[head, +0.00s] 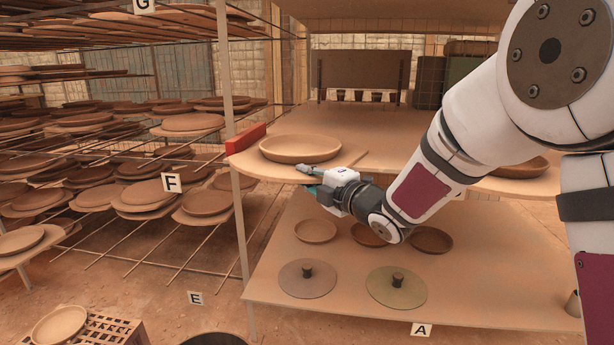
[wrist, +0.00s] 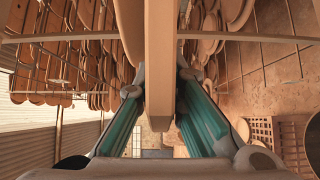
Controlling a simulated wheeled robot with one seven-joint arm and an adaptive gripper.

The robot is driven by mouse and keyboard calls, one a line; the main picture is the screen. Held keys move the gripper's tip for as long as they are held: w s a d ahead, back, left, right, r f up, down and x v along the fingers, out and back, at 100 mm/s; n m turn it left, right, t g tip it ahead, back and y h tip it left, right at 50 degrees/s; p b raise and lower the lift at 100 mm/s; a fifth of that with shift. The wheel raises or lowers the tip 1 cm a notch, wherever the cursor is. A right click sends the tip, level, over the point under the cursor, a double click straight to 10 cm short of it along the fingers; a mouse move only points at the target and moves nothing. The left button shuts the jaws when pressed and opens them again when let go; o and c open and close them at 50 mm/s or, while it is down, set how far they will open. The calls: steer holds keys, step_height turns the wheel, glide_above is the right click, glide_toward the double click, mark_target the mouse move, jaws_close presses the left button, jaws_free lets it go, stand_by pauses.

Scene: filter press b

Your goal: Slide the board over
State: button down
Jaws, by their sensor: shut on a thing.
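The board (head: 262,170) lies flat at the left end of the upper shelf, its rounded end sticking out past the post. A large shallow clay dish (head: 300,149) sits on it. My gripper (head: 305,173) is at the board's front edge, below and in front of the dish. In the wrist view the board (wrist: 159,50) shows edge-on between the teal fingers, and my gripper (wrist: 157,92) is shut on it. The far side of the board and where it ends on the right are hard to tell.
A red block (head: 245,138) stands by the post at the board's left. A rack of bars (head: 140,250) with several dishes on boards is farther left. A crate (head: 105,328) is on the floor.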

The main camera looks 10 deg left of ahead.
mark_target(284, 173)
steer(key=shift+s+a+b, duration=0.2)
steer(key=shift+s+a, duration=0.05)
steer(key=shift+a, duration=0.5)
steer(key=shift+s+a+b, duration=0.2)
steer(key=shift+s+a, duration=0.05)
steer(key=shift+a, duration=0.45)
steer(key=shift+a+r, duration=0.1)
steer(key=shift+a+n, duration=0.1)
steer(key=shift+n, duration=0.2)
steer(key=shift+w+a+r+b, duration=0.15)
steer(key=shift+a+b, duration=0.3)
steer(key=shift+a, duration=0.25)
steer(key=c, duration=1.6)
jaws_free()
steer(key=shift+a, duration=0.1)
steer(key=w+d+v, duration=0.1)
steer(key=v, duration=1.2)
steer(key=shift+w, duration=0.15)
steer(key=shift+d, duration=0.2)
